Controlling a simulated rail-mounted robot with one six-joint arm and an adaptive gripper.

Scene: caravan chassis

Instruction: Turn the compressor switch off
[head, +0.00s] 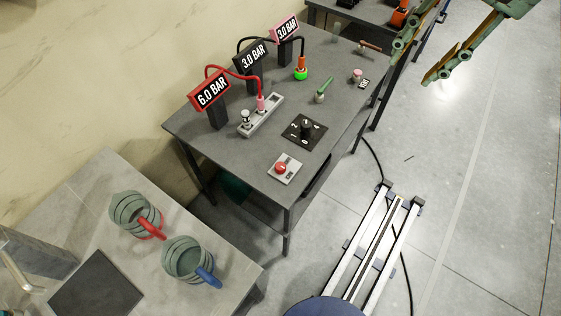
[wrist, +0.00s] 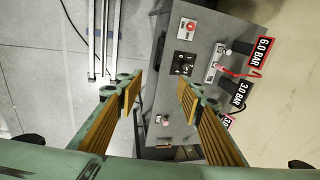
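A black square plate with a black rotary knob (head: 306,129) lies on the dark grey table (head: 205,138) and looks like the compressor switch. Markings surround the knob, but its exact setting is too small to read. The knob also shows in the wrist view (wrist: 185,64), beyond my fingertips and slightly right of the gap. My gripper (head: 414,66) is at the upper right in the head view, apart from the table over the floor side. In the wrist view my gripper (wrist: 157,93) is open, with nothing between its ribbed orange pads.
A red button on a grey plate (head: 284,168) sits near the knob. Pressure displays (head: 211,93), a grey connector block (head: 262,116), hoses and a green lever valve (head: 322,91) stand around it.

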